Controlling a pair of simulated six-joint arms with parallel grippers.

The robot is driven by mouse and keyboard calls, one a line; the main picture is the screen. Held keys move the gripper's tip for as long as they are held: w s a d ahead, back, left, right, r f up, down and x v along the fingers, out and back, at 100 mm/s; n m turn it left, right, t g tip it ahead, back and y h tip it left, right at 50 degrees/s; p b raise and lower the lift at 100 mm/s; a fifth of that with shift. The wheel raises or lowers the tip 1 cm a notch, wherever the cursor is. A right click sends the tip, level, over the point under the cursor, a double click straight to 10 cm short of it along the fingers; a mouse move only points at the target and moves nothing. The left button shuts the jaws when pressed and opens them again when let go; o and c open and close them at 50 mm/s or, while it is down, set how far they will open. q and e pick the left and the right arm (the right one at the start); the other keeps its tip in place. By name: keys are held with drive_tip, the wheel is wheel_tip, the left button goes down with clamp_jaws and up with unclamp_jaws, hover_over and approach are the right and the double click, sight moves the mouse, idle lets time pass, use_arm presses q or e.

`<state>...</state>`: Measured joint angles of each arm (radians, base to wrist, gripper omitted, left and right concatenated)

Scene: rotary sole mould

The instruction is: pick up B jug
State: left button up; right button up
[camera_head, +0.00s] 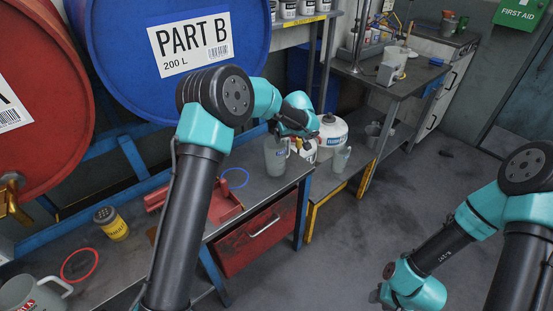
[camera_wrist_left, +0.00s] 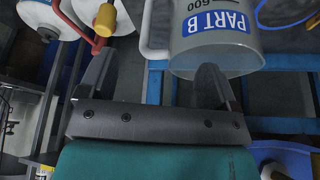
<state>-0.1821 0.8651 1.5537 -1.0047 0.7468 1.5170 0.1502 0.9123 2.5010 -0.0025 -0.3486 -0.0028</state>
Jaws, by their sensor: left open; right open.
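The B jug (camera_head: 276,158) is a pale grey, translucent jug near the right end of the bench. In the left wrist view the B jug (camera_wrist_left: 215,45) shows a blue "PART B" label and a pale handle on its left side. My left gripper (camera_wrist_left: 157,80) is open, with the jug's handle in view between its fingers; the right finger overlaps the jug's lower edge in the picture. I cannot tell whether it touches. In the head view the left gripper (camera_head: 297,130) is just above and right of the jug, partly hidden by its wrist. My right gripper (camera_head: 377,296) is low at the right, away from the bench.
A blue ring (camera_head: 235,178), a red tray (camera_head: 224,208), a yellow shaker (camera_head: 111,223), a red ring (camera_head: 80,264) and another jug (camera_head: 32,296) are on the bench. A white container (camera_head: 331,134) and a small jug (camera_head: 341,159) stand to the right. Big drums hang behind.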

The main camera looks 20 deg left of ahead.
use_arm(q)
drive_tip(key=shift+x, duration=2.35)
drive_tip(key=shift+s, duration=0.15)
drive_tip(key=shift+c, duration=0.4)
drive_tip(key=c, duration=1.2)
